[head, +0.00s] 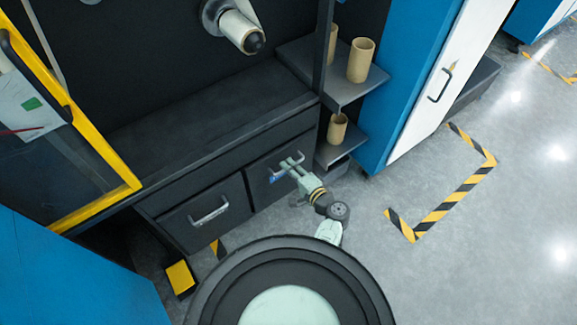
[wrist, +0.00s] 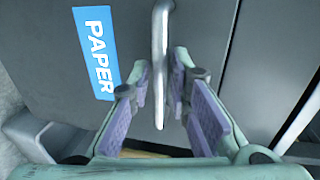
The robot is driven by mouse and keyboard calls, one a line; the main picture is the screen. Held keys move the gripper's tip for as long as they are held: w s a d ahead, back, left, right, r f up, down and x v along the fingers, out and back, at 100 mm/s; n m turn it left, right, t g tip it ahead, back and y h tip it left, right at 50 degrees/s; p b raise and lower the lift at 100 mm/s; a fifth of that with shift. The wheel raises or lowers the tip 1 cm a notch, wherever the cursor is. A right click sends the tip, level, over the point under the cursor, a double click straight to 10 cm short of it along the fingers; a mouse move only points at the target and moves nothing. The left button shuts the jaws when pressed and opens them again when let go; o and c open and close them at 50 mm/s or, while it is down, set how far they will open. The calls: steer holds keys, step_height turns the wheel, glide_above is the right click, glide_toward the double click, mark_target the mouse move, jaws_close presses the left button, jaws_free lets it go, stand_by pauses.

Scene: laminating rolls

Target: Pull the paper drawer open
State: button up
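The paper drawer (head: 262,183) is the right one of two dark grey drawers under the bench, and its front looks flush with the cabinet. It bears a blue label reading PAPER (wrist: 97,52), left of the bar handle in the wrist view. My gripper (head: 291,168) is at this drawer's front. In the wrist view, my gripper (wrist: 161,80) has one finger on each side of the metal handle (wrist: 160,45). Narrow gaps show between the finger pads and the handle, so the fingers look open around it.
A second drawer (head: 190,224) with its own handle is on the left. Shelves (head: 345,92) with cardboard tubes (head: 361,60) stand to the right. A yellow pedal (head: 180,277) sits on the floor at left. Open floor (head: 370,195) lies to the right.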

steer(key=shift+w+a+f, duration=0.1)
steer(key=shift+w+a, duration=0.2)
steer(key=shift+w, duration=0.05)
steer(key=shift+c, duration=0.3)
jaws_close()
